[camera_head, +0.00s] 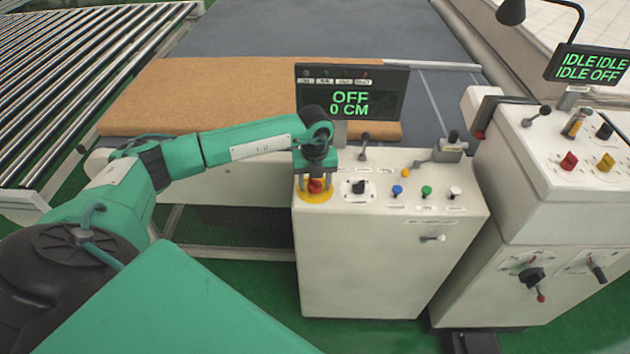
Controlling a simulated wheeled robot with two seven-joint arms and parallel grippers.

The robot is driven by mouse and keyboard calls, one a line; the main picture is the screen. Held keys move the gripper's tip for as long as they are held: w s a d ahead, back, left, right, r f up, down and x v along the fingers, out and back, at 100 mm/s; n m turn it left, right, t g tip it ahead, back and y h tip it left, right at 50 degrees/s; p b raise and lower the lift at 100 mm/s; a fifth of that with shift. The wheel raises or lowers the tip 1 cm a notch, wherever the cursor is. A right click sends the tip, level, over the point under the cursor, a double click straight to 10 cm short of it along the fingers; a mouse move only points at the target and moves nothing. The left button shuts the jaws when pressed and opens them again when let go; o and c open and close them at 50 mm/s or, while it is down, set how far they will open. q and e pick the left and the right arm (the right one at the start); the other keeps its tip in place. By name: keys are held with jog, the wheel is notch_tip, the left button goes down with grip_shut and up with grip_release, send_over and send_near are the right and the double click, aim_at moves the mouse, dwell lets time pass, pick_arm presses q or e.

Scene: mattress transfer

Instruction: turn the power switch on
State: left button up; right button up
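A white control cabinet (352,262) stands in the middle. On its top left is a red knob (316,187) on a yellow round base. My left gripper (316,182) points down right over this knob, with its two fingers apart, one on each side of it. I cannot tell whether the fingers touch it. A black rotary switch (359,187) on a white plate sits just right of the knob. The labels are too small to read, so I cannot tell which one is the power switch. The display (350,100) behind reads OFF, 0 CM. My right gripper is out of view.
Blue, green and white buttons (426,191) and upright levers (364,146) stand on the cabinet top, right of the gripper. A second cabinet (540,190) with a display (588,66) reading IDLE stands at right. A brown mattress (220,88) lies behind, beside a roller conveyor (80,70).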

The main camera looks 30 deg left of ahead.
pick_arm(q)
jog(key=c, duration=0.8)
jog(key=shift+f+m+b, duration=0.15)
jog(key=shift+m+b, duration=1.25)
jog(key=shift+b, duration=0.1)
jog(key=m+b, duration=0.5)
jog(key=m, duration=0.1)
jog(key=shift+a+b, duration=0.1)
jog(key=shift+b, duration=0.2)
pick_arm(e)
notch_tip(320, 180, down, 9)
pick_arm(q)
jog(key=m+b, duration=0.3)
jog(key=m, duration=0.1)
jog(key=shift+m, duration=0.4)
jog(key=shift+m+b, duration=1)
jog(key=shift+m, duration=0.1)
jog(key=shift+r+m+b, duration=0.2)
jog(key=shift+m+b, duration=0.35)
jog(key=shift+m, duration=0.55)
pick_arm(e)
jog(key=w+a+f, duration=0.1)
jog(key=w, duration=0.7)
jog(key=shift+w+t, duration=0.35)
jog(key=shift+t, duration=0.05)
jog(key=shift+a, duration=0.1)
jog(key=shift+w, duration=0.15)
